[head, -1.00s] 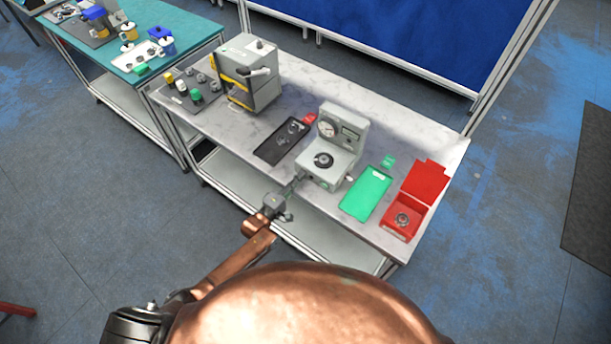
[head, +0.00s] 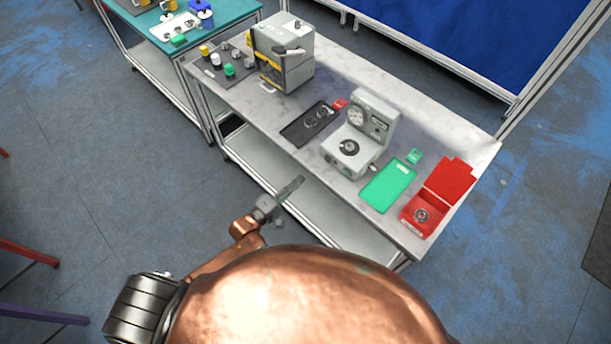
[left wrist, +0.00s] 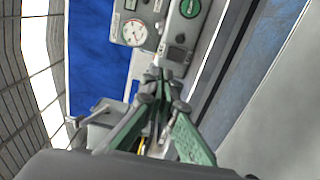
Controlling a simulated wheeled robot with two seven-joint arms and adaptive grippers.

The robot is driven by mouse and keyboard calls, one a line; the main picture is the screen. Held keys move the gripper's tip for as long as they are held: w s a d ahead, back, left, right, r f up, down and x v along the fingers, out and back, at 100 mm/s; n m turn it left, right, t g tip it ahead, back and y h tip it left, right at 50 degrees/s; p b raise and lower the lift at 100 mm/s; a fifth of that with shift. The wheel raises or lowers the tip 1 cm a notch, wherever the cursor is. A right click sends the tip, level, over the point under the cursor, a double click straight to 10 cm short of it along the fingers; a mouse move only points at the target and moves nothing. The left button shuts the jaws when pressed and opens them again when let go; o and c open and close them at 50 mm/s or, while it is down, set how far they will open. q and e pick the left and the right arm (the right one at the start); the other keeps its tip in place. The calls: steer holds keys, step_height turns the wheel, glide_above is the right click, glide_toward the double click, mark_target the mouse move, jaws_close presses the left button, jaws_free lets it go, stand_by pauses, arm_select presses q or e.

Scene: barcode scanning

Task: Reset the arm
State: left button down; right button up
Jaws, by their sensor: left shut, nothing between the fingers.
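My left gripper (head: 291,188) is shut and empty in the head view. It is in front of the front edge of the workbench (head: 377,84), apart from the things on it. Its closed fingers (left wrist: 160,80) also show in the left wrist view, with the gauge device beyond them. The grey gauge device (head: 350,150) stands upright on the bench, with a round black plate on its base; its dial (left wrist: 134,33) shows in the left wrist view. My right gripper is in neither view.
A black tray (head: 297,134) with rings lies left of the gauge device. A green tray (head: 386,190) and an open red box (head: 409,224) holding a ring are to its right. A grey machine (head: 285,72) stands further left, near several small knobs (head: 230,69). A teal table (head: 225,13) adjoins at upper left.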

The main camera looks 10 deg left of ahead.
arm_select(q)
steer(key=shift+s+a, duration=0.1)
steer(key=shift+s, duration=0.05)
stand_by(0.5)
